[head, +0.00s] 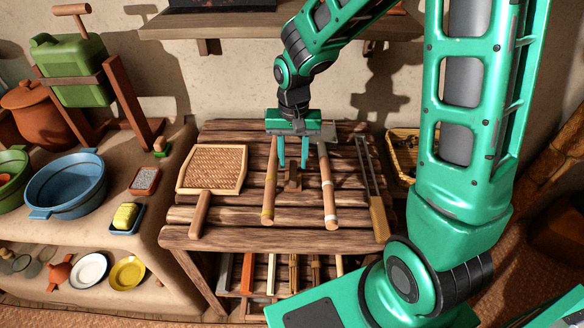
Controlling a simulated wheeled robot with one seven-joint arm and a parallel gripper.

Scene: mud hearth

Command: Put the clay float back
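A small dark brown wooden piece (293,180), which may be the clay float, is on the slatted wooden table (350,228) in the head view. My gripper (293,166) points down above it, with its two green fingers spread apart. The fingertips come down near the two sides of the piece, and a gap shows between them. I cannot tell how high the fingertips are over the table. The upper part of the piece is partly behind the gripper.
A woven sieve paddle (214,168) lies left on the table. Two long sticks (270,185) (328,185) flank my gripper closely. A long tool with a wooden handle (379,217) lies right. A wall shelf (190,28) is behind. Several tools stand in a lower rack (230,307).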

